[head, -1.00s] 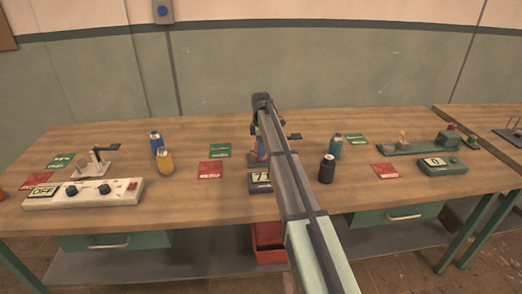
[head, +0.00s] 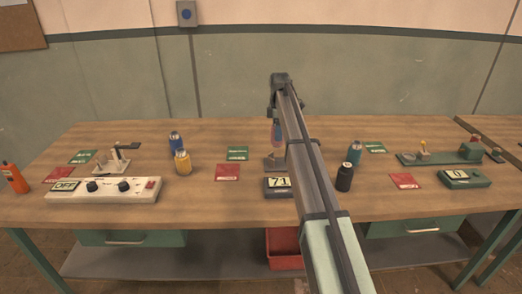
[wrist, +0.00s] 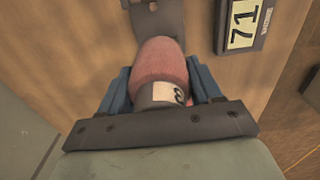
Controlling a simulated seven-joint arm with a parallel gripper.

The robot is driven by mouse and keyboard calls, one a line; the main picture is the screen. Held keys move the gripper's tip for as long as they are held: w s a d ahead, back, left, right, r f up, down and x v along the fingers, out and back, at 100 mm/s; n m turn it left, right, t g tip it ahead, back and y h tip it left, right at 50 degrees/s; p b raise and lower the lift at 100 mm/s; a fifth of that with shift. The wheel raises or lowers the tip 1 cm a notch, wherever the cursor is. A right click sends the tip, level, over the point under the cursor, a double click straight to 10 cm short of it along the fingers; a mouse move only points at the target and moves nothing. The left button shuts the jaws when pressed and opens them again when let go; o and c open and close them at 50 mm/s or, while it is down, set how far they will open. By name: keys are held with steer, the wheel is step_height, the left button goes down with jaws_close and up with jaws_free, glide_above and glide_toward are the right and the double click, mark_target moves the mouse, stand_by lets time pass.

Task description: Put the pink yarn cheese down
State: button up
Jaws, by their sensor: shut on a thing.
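The pink yarn cheese (wrist: 160,62) is between the blue fingers of my gripper (wrist: 160,82), which is shut on it. A pale band with a dark mark shows around its near end. In the head view the pink yarn cheese (head: 276,134) hangs upright under my gripper (head: 276,118). It is over the small grey stand (head: 274,163) behind the display reading 71 (head: 278,187). A grey plate (wrist: 155,18) shows beyond its far end in the wrist view. I cannot tell whether the cheese touches it. My arm hides part of the area to the right.
Blue (head: 175,141) and yellow (head: 183,162) bottles stand left; teal (head: 354,152) and black (head: 344,177) ones stand right. Red and green cards lie around. A control box (head: 104,189) is at front left, a green device (head: 464,178) at right. Bare wood (head: 215,187) lies left of the display.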

steer(key=s+a+n, duration=0.2)
steer(key=s+a, duration=0.1)
steer(key=a, duration=1.8)
steer(key=m, duration=0.7)
glide_above(228, 170)
steer(key=shift+w+a+f, duration=0.1)
steer(key=shift+f, duration=4.8)
steer(key=shift+f, duration=0.1)
steer(key=o, duration=1.1)
step_height(228, 170, up, 12)
